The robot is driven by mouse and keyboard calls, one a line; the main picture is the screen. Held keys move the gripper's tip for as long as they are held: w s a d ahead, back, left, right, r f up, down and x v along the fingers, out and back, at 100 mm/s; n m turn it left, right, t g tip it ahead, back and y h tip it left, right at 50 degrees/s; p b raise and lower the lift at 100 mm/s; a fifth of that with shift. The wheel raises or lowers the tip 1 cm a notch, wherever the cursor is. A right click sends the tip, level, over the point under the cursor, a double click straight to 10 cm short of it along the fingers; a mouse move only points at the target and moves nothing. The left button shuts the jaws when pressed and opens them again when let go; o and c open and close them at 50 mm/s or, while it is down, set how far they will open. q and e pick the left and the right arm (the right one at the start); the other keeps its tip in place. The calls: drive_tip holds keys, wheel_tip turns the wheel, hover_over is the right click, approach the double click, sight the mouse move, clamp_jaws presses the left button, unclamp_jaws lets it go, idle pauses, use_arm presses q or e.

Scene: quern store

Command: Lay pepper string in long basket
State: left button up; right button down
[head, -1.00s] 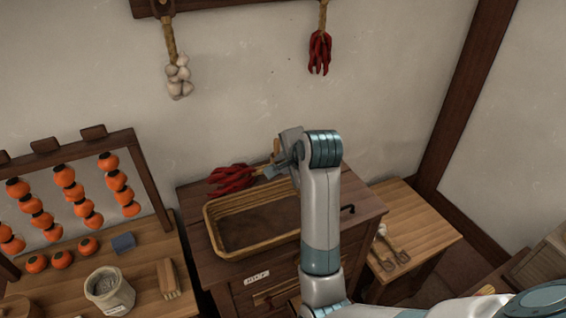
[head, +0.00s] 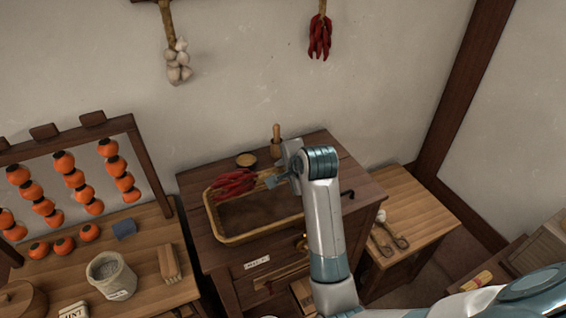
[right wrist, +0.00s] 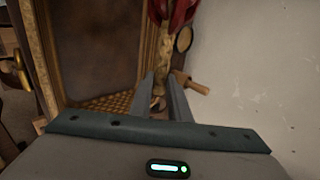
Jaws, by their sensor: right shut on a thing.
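The pepper string, red peppers (head: 235,183) on a straw braid, is held by my right gripper (head: 276,180). In the head view the peppers are over the back left part of the long basket (head: 265,234). I cannot tell whether they touch its rim. In the right wrist view my right gripper (right wrist: 164,98) is shut on the straw braid (right wrist: 162,52), with the red peppers (right wrist: 173,10) beyond the fingertips. The basket wall (right wrist: 106,103) is left of the fingers. The basket looks empty inside; my arm hides its right end. My left gripper is not in view.
A small bowl (head: 246,159) and a wooden pestle (head: 276,141) stand behind the basket on the cabinet top (head: 345,182). Another pepper string (head: 319,38) and garlic (head: 178,62) hang on the wall. A side table (head: 425,215) is at right, a persimmon rack (head: 150,165) at left.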

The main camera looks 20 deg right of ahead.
drive_tip(key=shift+f+b, duration=0.8)
drive_tip(key=shift+f, duration=1.85)
drive_tip(key=c, duration=1)
unclamp_jaws()
drive_tip(key=shift+r, duration=0.1)
drive_tip(key=shift+p+v, duration=1.05)
drive_tip(key=shift+s+r, duration=0.55)
drive_tip(key=shift+r, duration=0.5)
drive_tip(key=shift+s+r, duration=0.6)
drive_tip(key=shift+r, duration=0.4)
drive_tip(key=shift+s+r, duration=0.55)
drive_tip(key=shift+r, duration=0.5)
